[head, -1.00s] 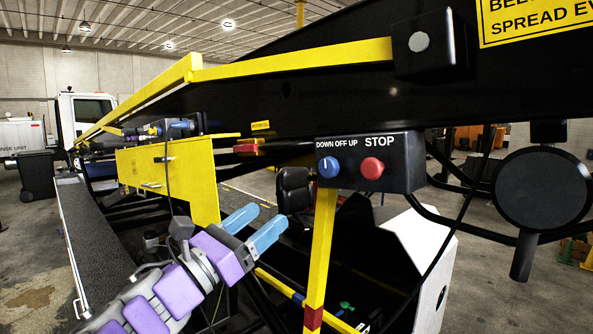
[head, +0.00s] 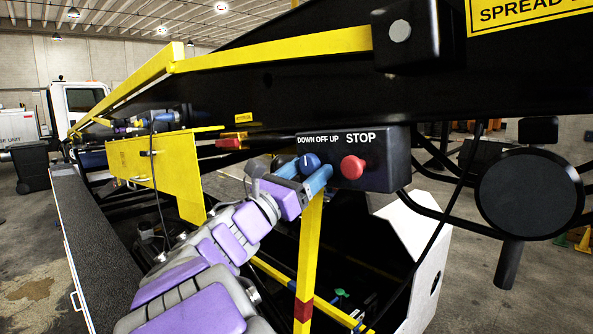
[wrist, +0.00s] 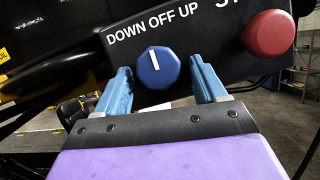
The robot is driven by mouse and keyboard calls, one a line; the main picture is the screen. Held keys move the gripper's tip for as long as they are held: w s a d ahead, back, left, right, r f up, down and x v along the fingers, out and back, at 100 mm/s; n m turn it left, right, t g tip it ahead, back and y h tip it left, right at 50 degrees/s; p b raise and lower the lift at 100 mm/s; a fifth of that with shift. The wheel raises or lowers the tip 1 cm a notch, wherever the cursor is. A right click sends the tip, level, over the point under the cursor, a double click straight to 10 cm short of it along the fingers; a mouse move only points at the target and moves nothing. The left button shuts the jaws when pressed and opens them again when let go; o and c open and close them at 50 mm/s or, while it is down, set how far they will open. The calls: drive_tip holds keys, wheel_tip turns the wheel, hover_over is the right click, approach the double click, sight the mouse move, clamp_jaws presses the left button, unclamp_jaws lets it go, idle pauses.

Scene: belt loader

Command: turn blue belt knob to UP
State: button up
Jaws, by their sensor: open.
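The blue belt knob (head: 309,161) is on the black control box (head: 385,178), under the labels DOWN, OFF and UP. In the wrist view the knob (wrist: 157,72) shows a white mark pointing about at OFF. My gripper (head: 306,172) is open in front of the box. In the wrist view its two blue fingers (wrist: 160,77) stand on the left and right of the knob, with a gap on each side. Whether the fingertips reach past the knob's face is hard to tell.
A red STOP button (head: 353,167) sits just right of the knob and also shows in the wrist view (wrist: 269,34). A yellow post (head: 308,250) stands below the box. The black boom runs above. A black round part (head: 530,195) is at the right.

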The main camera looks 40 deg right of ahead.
drive_tip(key=shift+s+a+r, duration=0.1)
drive_tip(key=shift+s+r, duration=0.05)
drive_tip(key=shift+w+a, duration=0.25)
drive_tip(key=shift+a, duration=0.35)
drive_tip(key=shift+c, duration=0.8)
drive_tip(key=shift+s+a, duration=0.15)
drive_tip(key=shift+a, duration=0.1)
drive_tip(key=c, duration=0.9)
